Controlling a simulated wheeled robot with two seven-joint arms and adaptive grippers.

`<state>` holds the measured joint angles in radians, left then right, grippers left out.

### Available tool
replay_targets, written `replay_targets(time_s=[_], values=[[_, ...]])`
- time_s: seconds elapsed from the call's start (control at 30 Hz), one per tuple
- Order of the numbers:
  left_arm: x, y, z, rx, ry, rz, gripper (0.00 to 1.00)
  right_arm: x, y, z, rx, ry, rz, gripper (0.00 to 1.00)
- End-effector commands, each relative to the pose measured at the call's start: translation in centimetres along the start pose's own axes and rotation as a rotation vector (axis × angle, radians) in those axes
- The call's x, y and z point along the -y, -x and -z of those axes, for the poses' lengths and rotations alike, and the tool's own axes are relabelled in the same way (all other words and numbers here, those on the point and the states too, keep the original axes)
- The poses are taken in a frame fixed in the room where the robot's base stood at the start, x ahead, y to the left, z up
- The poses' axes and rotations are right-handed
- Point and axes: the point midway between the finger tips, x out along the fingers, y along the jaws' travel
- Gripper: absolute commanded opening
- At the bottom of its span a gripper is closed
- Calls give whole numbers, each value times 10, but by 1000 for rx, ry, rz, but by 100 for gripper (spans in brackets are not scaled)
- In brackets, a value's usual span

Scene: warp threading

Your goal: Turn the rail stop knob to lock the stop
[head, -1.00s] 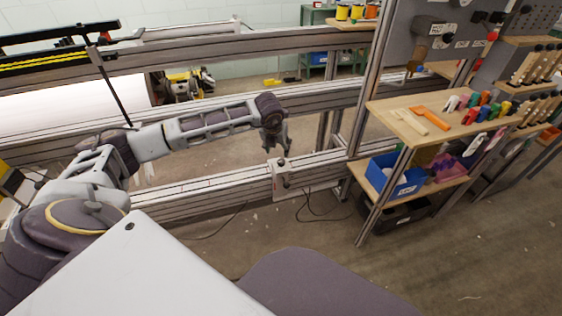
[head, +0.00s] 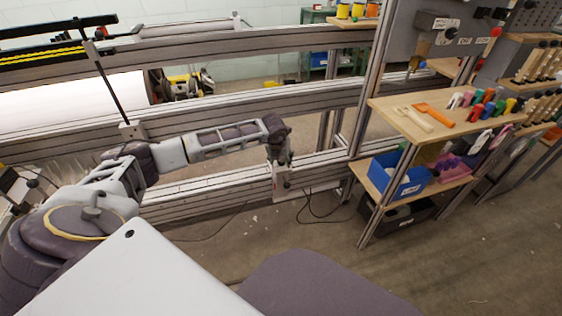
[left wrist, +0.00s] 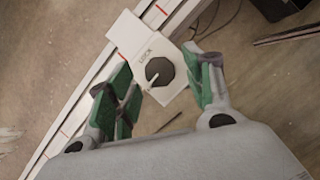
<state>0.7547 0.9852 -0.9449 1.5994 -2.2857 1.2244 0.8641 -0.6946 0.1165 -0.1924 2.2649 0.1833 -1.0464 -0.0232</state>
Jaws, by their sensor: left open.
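The rail stop is a white block (left wrist: 128,34) on the lower rail, with the word LOCK printed on its plate. Its round black knob (left wrist: 159,71) carries a white pointer mark, which points toward the lower left in the left wrist view. In the head view the stop (head: 281,183) sits on the front rail. My left gripper (left wrist: 163,92) is open, with its green-padded fingers on either side of the knob and apart from it as far as I can see. In the head view the left gripper (head: 280,160) is right above the stop. My right gripper does not show.
The grey rail (head: 215,183) runs along the front, with red marks on it in the wrist view. A dark cable (head: 318,205) hangs below the stop. To the right stands a wooden shelf (head: 385,108) with clips and a blue bin (head: 398,176).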

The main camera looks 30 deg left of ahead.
Motion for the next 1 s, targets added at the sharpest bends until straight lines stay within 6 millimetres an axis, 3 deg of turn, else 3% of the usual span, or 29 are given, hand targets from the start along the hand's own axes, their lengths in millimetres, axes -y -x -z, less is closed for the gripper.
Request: replay_targets(time_s=[0.4, 0.77, 1.0], values=[[0, -5, 0, 0, 0, 0, 52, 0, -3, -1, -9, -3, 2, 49], [0, -5, 0, -1, 0, 0, 6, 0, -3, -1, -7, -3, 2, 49], [0, -5, 0, -1, -8, 3, 6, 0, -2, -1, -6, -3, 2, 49]])
